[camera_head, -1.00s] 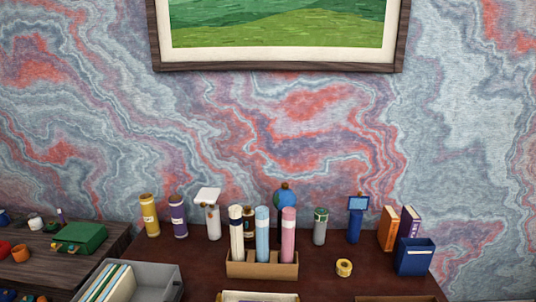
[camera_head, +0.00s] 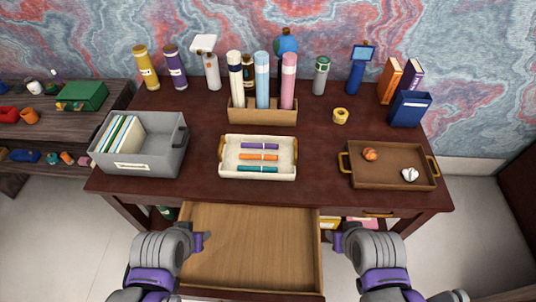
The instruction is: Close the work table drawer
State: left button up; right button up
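The work table (camera_head: 205,107) is dark red-brown wood. Its wide drawer (camera_head: 250,245) is pulled far out toward me, and its light wood bottom is bare and empty. My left gripper (camera_head: 203,241) is over the drawer's left side, and my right gripper (camera_head: 335,238) is beside its right side. Whether the fingers are apart is hard to tell for both. Neither visibly holds anything. The drawer's front panel (camera_head: 255,295) shows only at the bottom edge of the view.
A grey bin (camera_head: 160,160), a cream tray (camera_head: 225,172) with markers and a brown tray (camera_head: 395,178) stand on the table. A smaller drawer handle (camera_head: 378,214) is at the right. A dark shelf (camera_head: 50,130) stands at the left.

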aim_at(251, 253)
jog(key=k+j, duration=0.15)
jog(key=k, duration=0.3)
jog(key=k+j+z, duration=0.1)
jog(key=k, duration=0.4)
jog(key=j, duration=0.25)
jog(key=k+j, duration=0.1)
jog(key=j, duration=0.1)
